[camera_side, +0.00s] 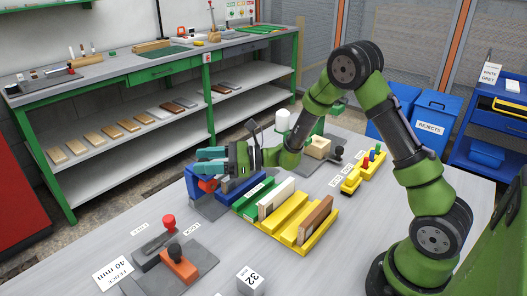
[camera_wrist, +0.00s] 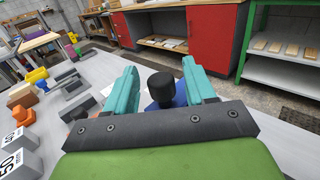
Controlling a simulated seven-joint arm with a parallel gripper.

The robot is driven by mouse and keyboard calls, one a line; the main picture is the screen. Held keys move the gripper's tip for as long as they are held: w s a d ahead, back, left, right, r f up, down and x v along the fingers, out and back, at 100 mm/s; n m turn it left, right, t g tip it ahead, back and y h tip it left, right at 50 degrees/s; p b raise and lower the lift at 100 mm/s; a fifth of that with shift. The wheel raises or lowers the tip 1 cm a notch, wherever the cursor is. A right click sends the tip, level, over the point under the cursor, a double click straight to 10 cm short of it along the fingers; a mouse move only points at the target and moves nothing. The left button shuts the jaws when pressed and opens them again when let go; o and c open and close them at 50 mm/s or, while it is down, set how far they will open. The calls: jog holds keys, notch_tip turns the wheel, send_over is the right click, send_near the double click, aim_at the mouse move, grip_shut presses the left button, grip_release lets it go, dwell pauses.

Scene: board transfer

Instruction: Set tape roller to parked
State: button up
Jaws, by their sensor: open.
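My gripper (camera_side: 203,160) has teal fingers pointing left, above a blue fixture (camera_side: 238,186) on a grey base. In the wrist view the fingers of my gripper (camera_wrist: 160,75) are apart. A black knob (camera_wrist: 164,88) on a blue body (camera_wrist: 181,95) shows between them; contact cannot be told. A red-orange part (camera_side: 207,185) sits at the fixture, just below the fingers. No label I can read names the tape roller, so I cannot tell for certain which part it is, nor its position. My gripper hides part of the fixture in the side view.
A yellow rack (camera_side: 275,227) holding upright boards stands right of the fixture. An orange block with a black knob (camera_side: 179,264) and a red knob (camera_side: 168,221) are at the front left. A grey block marked 32 (camera_side: 250,281) is at the front edge. Blue bins stand behind.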

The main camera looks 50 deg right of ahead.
jog(key=shift+w+a, duration=0.3)
jog(key=shift+a, duration=0.05)
jog(key=shift+c, duration=0.2)
grip_shut()
jog(key=shift+d, duration=0.1)
jog(key=d, duration=2.4)
jog(key=shift+d, duration=0.3)
jog(key=shift+d, duration=0.1)
jog(key=shift+o, duration=0.2)
grip_release()
